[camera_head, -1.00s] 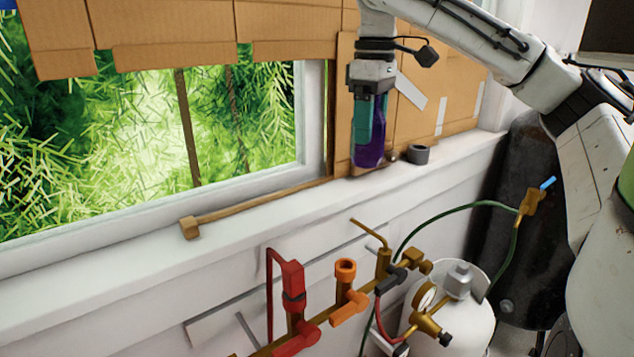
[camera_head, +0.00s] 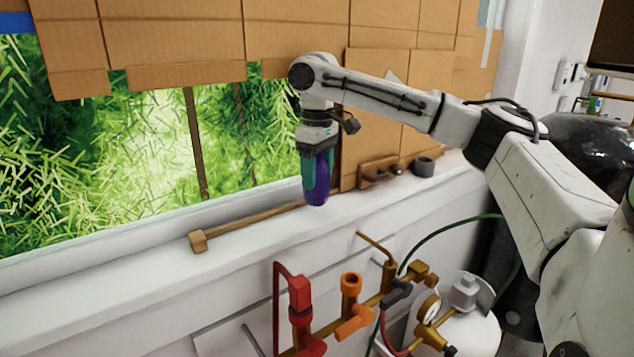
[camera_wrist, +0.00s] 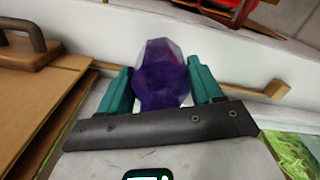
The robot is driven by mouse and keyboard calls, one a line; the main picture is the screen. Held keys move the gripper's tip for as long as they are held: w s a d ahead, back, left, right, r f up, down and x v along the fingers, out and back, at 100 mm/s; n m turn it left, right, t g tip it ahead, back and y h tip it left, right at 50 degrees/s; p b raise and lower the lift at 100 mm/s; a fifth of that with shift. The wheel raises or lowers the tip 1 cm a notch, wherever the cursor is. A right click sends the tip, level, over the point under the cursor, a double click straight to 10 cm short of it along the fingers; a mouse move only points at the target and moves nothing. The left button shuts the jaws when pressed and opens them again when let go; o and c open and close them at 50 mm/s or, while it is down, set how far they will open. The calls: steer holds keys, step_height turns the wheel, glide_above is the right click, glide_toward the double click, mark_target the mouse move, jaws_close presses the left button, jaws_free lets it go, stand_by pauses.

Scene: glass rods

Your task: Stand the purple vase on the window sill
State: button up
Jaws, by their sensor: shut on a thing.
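The purple vase (camera_head: 318,188) is dark and glossy and hangs upright below my gripper (camera_head: 316,172). My gripper's teal fingers are shut on it from both sides. In the wrist view the vase (camera_wrist: 163,75) sits between the two teal fingers of my gripper (camera_wrist: 165,88). The white window sill (camera_head: 270,232) runs below the window, and the vase's lower end is over or at it. I cannot tell whether the vase touches the sill.
A wooden bar with a block end (camera_head: 198,241) lies along the sill to the left. A wooden holder (camera_head: 380,172) and a dark ring (camera_head: 424,166) are to the right. Red and orange valves (camera_head: 352,284) stand in front, below the sill. Sill at far left is clear.

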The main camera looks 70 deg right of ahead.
mark_target(317, 185)
steer(key=shift+w+f, duration=0.1)
steer(key=shift+f, duration=1.5)
steer(key=shift+f, duration=0.2)
steer(key=o, duration=1.3)
steer(key=shift+c, duration=0.2)
step_height(317, 185, up, 12)
steer(key=shift+r+b, duration=0.2)
steer(key=shift+b, duration=0.1)
